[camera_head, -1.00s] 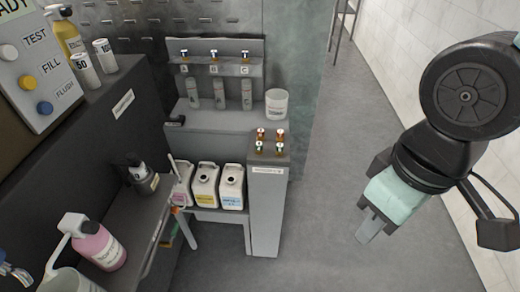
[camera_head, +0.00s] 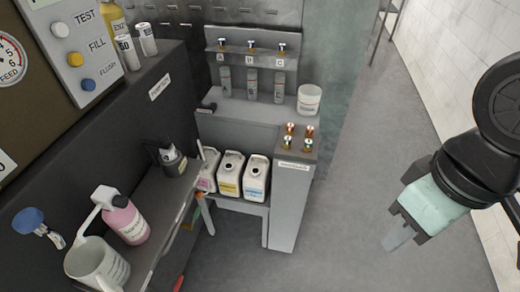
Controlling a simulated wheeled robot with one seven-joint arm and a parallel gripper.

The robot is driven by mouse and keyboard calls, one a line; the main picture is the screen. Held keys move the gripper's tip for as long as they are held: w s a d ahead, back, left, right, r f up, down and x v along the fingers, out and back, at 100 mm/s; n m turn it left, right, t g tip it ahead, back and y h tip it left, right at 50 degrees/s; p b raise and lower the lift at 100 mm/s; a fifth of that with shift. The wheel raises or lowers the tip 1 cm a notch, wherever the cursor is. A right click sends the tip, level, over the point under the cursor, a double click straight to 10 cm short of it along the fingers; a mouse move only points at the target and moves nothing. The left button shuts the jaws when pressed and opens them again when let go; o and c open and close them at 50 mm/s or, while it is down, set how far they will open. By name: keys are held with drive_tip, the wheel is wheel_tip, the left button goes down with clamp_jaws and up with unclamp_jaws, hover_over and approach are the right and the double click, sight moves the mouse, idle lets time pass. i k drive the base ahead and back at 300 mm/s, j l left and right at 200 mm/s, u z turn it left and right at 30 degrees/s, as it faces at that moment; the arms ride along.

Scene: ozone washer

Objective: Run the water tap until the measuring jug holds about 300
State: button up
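The water tap (camera_head: 40,226) with a blue knob is on the dark wall panel at the lower left. The measuring jug (camera_head: 97,262), a pale cylinder with a handle, stands at the lower left below and to the right of the tap. Its water level cannot be made out. My gripper (camera_head: 401,234) is at the right over the open floor, far from the tap and the jug. Its pale green body and a light fingertip part show, but the gap between the fingers is not clear.
Several white jugs (camera_head: 230,175) stand on a low shelf beside a grey cabinet (camera_head: 290,207). The floor (camera_head: 350,215) between the cabinet and my gripper is clear.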

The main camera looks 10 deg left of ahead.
sight(28, 220)
drive_tip(key=u, duration=2)
